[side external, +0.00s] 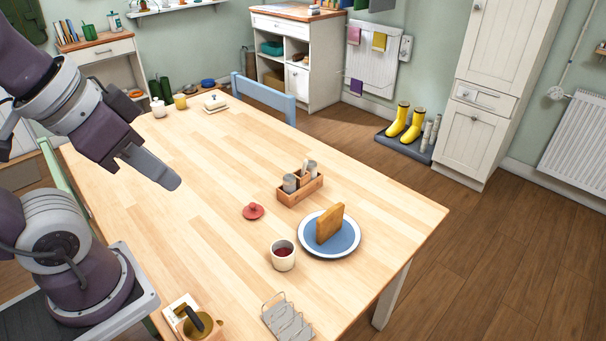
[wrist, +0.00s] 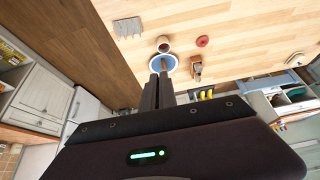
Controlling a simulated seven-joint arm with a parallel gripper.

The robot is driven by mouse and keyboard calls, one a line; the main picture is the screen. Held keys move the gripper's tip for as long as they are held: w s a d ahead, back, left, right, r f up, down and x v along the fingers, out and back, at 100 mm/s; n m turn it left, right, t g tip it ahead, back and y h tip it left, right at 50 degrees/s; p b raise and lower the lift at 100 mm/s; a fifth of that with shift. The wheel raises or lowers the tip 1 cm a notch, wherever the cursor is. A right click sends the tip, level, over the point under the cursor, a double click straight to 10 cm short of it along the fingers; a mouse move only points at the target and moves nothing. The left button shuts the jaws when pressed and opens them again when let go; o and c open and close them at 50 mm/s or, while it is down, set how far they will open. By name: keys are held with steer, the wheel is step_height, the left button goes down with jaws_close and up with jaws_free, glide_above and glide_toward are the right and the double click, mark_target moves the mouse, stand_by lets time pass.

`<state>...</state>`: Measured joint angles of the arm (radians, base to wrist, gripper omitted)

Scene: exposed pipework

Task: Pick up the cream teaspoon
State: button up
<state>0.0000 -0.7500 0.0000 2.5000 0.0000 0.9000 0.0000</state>
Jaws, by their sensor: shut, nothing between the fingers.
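I cannot make out a cream teaspoon in either view. My gripper (side external: 170,180) is shut and empty, held in the air above the left part of the wooden table (side external: 190,200). Its closed fingers (wrist: 160,91) also show in the wrist view, where they cover part of the scene behind them. A wooden caddy (side external: 300,189) on the table holds grey tins and a pale upright item too small to identify.
Right of my gripper on the table are a red lid (side external: 253,211), a cup of dark red contents (side external: 283,256), a blue plate with toast (side external: 345,246) and a toast rack (side external: 287,319). The table's middle is clear.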

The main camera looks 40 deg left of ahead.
steer(key=o, duration=0.6)
steer(key=shift+o, duration=0.2)
steer(key=n+h, duration=0.1)
steer(key=n, duration=2.7)
glide_above(305, 163)
steer(key=s, duration=0.2)
step_height(305, 163, down, 21)
steer(key=shift+g, duration=0.3)
steer(key=x, duration=0.5)
steer(key=a+x, duration=0.1)
steer(key=x, duration=0.1)
steer(key=shift+s+f, duration=0.25)
steer(key=shift+f, duration=0.2)
